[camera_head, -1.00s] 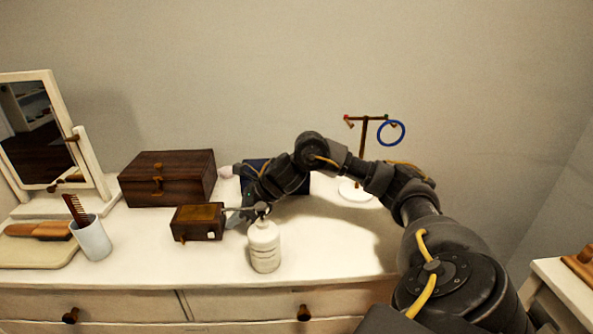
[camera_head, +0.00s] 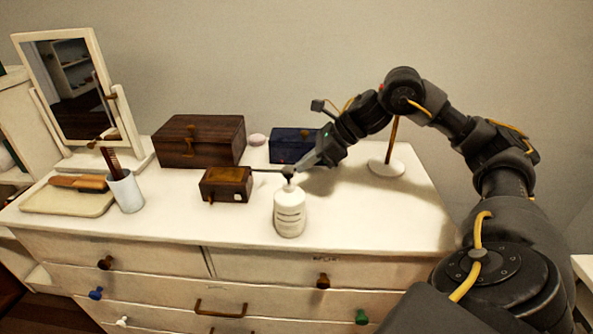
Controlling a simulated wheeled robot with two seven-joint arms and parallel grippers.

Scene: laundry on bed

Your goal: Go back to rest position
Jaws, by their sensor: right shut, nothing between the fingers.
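My right arm reaches in from the right over the white dresser top (camera_head: 180,220). My right gripper (camera_head: 290,171) is shut and empty. In the picture it lies just behind the pump top of a white bottle (camera_head: 290,212) and to the right of a small dark wooden box (camera_head: 226,186). The bottle stands upright. I cannot tell whether the fingers touch the bottle or the box. My left gripper is not in view.
A larger wooden box (camera_head: 200,142), a dark blue box (camera_head: 292,145) and a stand with a white base (camera_head: 387,168) are at the back. A mirror (camera_head: 75,90), a cup with a comb (camera_head: 126,192) and a tray with a brush (camera_head: 66,203) stand left. The front right top is clear.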

